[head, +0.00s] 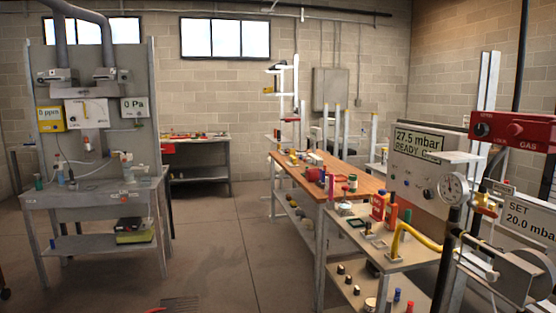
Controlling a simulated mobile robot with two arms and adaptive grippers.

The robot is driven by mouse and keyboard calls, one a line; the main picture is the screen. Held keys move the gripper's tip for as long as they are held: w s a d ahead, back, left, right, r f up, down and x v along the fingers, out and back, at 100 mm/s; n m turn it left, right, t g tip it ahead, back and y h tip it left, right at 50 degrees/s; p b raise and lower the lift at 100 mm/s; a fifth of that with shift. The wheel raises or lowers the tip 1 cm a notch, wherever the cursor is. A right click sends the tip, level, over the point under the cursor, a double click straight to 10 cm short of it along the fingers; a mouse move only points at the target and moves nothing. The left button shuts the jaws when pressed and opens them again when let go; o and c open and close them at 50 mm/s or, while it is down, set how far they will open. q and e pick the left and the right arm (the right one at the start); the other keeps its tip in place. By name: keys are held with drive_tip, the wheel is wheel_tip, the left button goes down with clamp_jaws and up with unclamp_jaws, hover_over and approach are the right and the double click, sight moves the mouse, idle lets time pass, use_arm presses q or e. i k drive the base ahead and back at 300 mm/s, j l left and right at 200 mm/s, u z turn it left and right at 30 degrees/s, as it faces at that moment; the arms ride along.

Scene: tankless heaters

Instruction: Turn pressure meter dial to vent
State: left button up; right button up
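The pressure meter (412,180) is a pale box at the right, with a green display (418,142) reading 27.5 mbar and READY. Its lower front carries a small dark dial (428,194); its pointer and markings are too small to read. A round white gauge (453,188) on a post stands in front of the meter's right side and hides part of it. Neither of my grippers can be made out in the view.
A red gas box (512,130) and a sign reading SET 20.0 mba (528,215) are further right. A wooden-topped bench (345,168) runs behind. The middle floor (225,240) is clear.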

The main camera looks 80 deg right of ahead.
sight(429, 193)
drive_tip(key=z, duration=3.7)
drive_tip(key=i+j+u, duration=0.4)
drive_tip(key=i+j, duration=0.55)
drive_tip(key=i, duration=0.1)
